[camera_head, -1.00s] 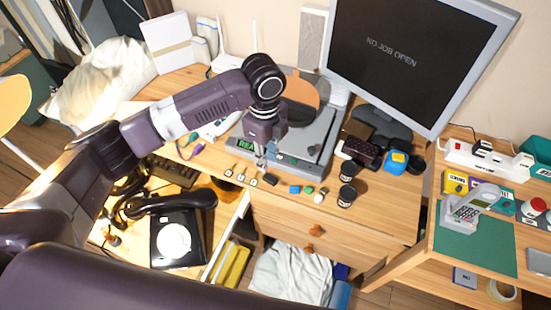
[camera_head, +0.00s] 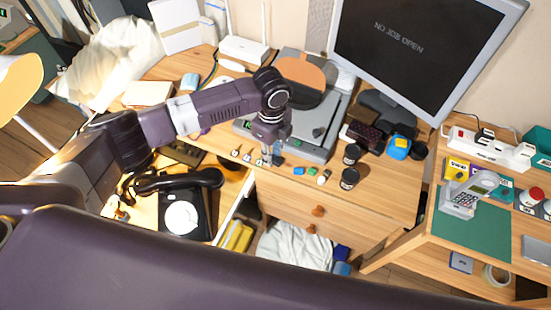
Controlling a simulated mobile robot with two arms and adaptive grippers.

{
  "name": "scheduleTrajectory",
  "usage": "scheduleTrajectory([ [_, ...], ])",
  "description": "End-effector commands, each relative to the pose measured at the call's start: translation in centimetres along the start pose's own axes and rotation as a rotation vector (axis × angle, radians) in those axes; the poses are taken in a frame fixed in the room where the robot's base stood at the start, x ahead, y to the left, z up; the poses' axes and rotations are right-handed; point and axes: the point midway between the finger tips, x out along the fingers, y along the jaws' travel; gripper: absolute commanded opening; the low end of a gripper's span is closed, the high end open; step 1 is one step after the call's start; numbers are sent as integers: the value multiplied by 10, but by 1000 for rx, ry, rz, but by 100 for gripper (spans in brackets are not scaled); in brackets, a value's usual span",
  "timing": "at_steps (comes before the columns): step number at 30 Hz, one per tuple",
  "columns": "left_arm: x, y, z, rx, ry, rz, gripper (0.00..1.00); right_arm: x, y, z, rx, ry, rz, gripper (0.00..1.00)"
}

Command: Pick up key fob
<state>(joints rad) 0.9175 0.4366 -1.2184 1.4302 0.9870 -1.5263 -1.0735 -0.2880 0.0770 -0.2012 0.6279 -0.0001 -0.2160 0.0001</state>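A small dark piece (camera_head: 279,160), which may be the key fob, lies on the wooden desk near its front edge. It is too small to be sure what it is. My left gripper (camera_head: 268,157) points down right at it, with its fingertips close to the desk top. The fingers partly hide the piece, and I cannot tell whether they touch it or are open or shut. Several small tagged keys (camera_head: 247,157) lie just left of the fingers. My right gripper is not in view.
A blue block (camera_head: 298,170) and a green one (camera_head: 312,171) lie just right of the gripper. Dark jars (camera_head: 349,178) stand further right. A grey device (camera_head: 318,140) is behind.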

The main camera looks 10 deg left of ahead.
Motion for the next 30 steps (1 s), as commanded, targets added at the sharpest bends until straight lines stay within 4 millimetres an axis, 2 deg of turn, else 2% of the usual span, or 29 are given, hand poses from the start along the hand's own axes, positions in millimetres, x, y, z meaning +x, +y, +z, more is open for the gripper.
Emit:
scheduleTrajectory([
  [1,0,0,0,0,0,0,20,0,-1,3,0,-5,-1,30],
  [4,0,0,0,0,0,0,11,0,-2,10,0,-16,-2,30],
  [10,0,0,0,0,0,0,11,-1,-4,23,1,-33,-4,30],
  [19,-10,-1,0,-1,1,-1,11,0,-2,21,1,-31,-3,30],
  [26,-48,-2,0,1,1,-4,11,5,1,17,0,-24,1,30],
  [30,-84,-2,0,1,0,-7,11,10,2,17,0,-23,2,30],
])
